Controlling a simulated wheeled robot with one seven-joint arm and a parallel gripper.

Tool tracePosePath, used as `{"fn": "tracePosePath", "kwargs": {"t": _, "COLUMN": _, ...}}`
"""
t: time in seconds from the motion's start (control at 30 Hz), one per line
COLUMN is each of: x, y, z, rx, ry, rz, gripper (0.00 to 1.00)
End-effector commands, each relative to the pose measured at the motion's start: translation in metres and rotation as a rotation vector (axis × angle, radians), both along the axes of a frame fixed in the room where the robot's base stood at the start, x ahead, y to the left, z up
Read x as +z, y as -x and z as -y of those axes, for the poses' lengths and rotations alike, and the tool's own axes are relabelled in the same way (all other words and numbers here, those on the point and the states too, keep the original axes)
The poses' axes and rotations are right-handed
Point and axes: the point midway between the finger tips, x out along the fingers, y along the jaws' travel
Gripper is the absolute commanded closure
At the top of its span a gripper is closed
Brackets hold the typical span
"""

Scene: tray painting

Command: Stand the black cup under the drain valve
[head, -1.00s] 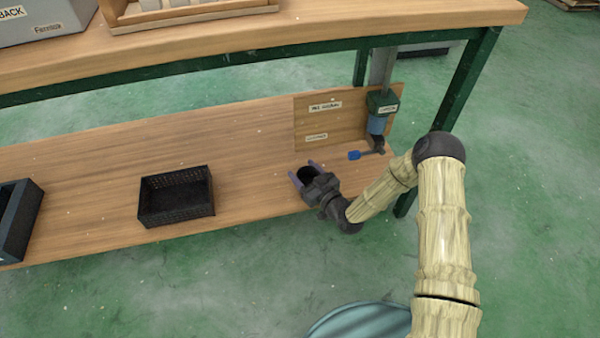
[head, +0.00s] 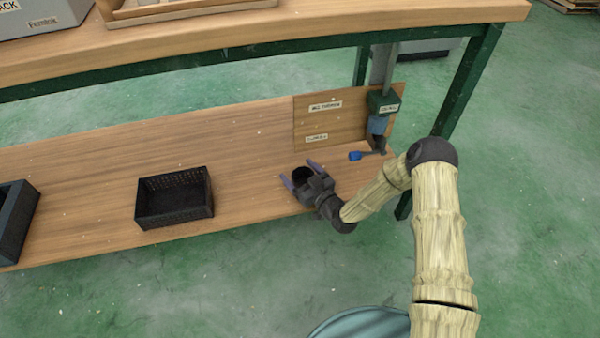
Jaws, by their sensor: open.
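The black cup (head: 302,173) stands on the lower shelf, in front of the wooden panel and to the left of the drain valve (head: 378,143). My gripper (head: 301,174) is open, with one purple finger on each side of the cup. The palm hides the cup's near side, so I cannot tell whether a finger touches it. The valve hangs at the shelf's right end below a green and blue fitting, with a blue handle (head: 356,156) pointing left. The cup is apart from the valve, not under its outlet.
A labelled wooden panel (head: 318,121) stands behind the cup. A black basket (head: 175,197) sits left on the shelf (head: 245,160), and a dark bin (head: 22,215) is at the far left. A green table leg (head: 462,90) rises at right. The shelf between basket and cup is clear.

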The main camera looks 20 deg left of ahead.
Motion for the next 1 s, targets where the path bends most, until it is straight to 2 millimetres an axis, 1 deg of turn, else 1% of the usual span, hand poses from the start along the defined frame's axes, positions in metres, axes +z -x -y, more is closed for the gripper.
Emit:
{"fn": "tracePosePath", "kwargs": {"t": 0.13, "x": -0.002, "y": 0.000, "z": 0.000, "rx": 0.000, "ry": 0.000, "rz": 0.000, "gripper": 0.18}}
{"fn": "tracePosePath", "kwargs": {"t": 0.17, "x": 0.000, "y": 0.001, "z": 0.002, "rx": 0.000, "ry": 0.001, "rz": -0.002, "gripper": 0.18}}
{"fn": "tracePosePath", "kwargs": {"t": 0.33, "x": 0.004, "y": 0.014, "z": 0.019, "rx": -0.001, "ry": 0.001, "rz": -0.003, "gripper": 0.18}}
{"fn": "tracePosePath", "kwargs": {"t": 0.57, "x": -0.001, "y": 0.030, "z": 0.045, "rx": -0.002, "ry": 0.001, "rz": -0.004, "gripper": 0.18}}
{"fn": "tracePosePath", "kwargs": {"t": 1.0, "x": -0.002, "y": 0.081, "z": 0.117, "rx": -0.003, "ry": 0.001, "rz": -0.003, "gripper": 0.18}}
